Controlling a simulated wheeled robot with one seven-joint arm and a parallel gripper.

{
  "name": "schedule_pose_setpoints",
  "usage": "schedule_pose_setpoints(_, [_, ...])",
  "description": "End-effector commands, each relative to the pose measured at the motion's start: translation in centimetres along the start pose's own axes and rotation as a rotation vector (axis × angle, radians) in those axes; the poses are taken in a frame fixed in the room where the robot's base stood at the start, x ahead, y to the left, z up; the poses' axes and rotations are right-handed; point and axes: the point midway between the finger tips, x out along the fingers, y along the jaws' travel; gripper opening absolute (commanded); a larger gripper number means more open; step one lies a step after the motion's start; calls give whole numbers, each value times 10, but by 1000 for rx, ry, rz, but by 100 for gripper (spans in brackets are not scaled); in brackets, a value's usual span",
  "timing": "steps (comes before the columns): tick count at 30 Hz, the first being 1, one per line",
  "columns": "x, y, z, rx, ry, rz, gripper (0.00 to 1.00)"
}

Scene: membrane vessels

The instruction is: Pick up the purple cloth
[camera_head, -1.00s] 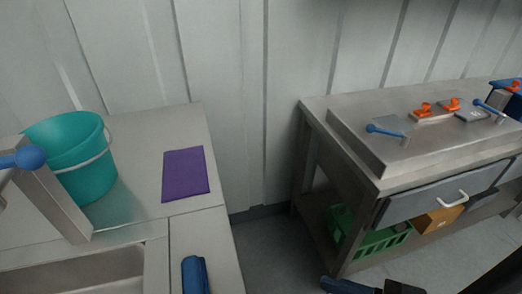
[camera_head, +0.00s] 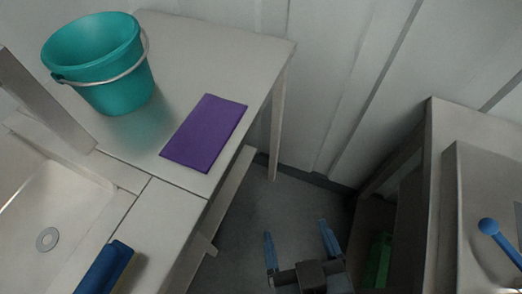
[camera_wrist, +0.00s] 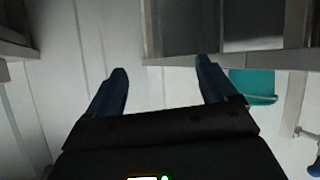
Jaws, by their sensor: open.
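The purple cloth (camera_head: 204,132) lies flat on the light counter (camera_head: 190,40), near its right edge, in the head view. My gripper (camera_head: 298,240) is at the bottom centre of the head view, to the right of the counter and over the floor. Its two blue fingers are spread apart with nothing between them. The gripper (camera_wrist: 160,85) also shows open and empty in the wrist view. The cloth does not show in the wrist view.
A teal bucket (camera_head: 104,68) stands on the counter left of the cloth; it also shows in the wrist view (camera_wrist: 252,86). A sink (camera_head: 60,215) and a blue roll-like object (camera_head: 104,268) are nearer. A metal bench (camera_head: 470,140) stands at right, with floor between.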

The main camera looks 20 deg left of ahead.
Motion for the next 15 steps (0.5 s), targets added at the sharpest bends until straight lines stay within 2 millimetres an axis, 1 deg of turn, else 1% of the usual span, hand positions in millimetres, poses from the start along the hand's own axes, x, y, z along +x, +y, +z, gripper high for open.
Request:
schedule_pose_setpoints(1, [6,-21,-18,-2,8,-16,85])
schedule_pose_setpoints(3, [10,-44,-35,9,6,-14,85])
schedule_pose_setpoints(6, [11,-75,-57,36,3,-7,85])
schedule_pose_setpoints(9, [5,-102,-74,68,4,2,85])
schedule_pose_setpoints(12, [-1,-120,-85,98,1,11,85])
schedule_pose_setpoints(15, [-6,-130,-91,117,0,17,85])
